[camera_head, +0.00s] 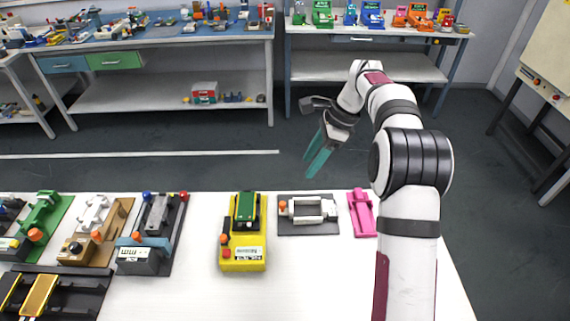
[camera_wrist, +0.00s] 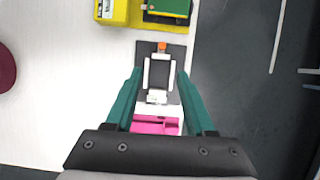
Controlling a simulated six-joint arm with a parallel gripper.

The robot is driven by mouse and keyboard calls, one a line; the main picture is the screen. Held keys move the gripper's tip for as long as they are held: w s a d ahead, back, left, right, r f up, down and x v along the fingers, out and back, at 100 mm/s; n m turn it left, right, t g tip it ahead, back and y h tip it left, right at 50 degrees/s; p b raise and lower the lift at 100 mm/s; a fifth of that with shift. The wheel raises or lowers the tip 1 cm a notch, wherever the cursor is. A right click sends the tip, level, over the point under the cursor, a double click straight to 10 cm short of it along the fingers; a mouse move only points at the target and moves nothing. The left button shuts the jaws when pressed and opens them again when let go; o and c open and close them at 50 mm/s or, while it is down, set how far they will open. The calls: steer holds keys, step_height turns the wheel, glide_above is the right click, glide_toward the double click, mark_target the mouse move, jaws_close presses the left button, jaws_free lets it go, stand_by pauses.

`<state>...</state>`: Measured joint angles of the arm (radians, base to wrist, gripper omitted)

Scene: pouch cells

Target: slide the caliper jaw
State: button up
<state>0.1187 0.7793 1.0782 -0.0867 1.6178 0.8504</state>
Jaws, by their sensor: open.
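No part is plainly marked as the caliper. A grey-and-blue device (camera_head: 145,255) on a dark base has a label that looks like "mm". A white frame fixture (camera_head: 308,209) with an orange knob sits on a dark plate (camera_head: 318,229) at the table's far edge. My gripper (camera_head: 317,162) is open and empty, its teal fingers in the air beyond that edge. In the wrist view, the fingers (camera_wrist: 160,78) appear on either side of the white fixture (camera_wrist: 158,97). The fixture's orange knob is at its top there. I see no contact.
A yellow device (camera_head: 243,252) with a green block stands left of the white fixture. A pink device (camera_head: 362,213) lies just right of it. More fixtures fill the table's left side. The white table (camera_head: 300,285) is clear in front. Cluttered benches stand behind.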

mark_target(283, 203)
steer(key=x, duration=1.6)
steer(key=shift+w+f, duration=0.15)
steer(key=shift+w, duration=0.05)
steer(key=shift+c, duration=0.3)
jaws_close()
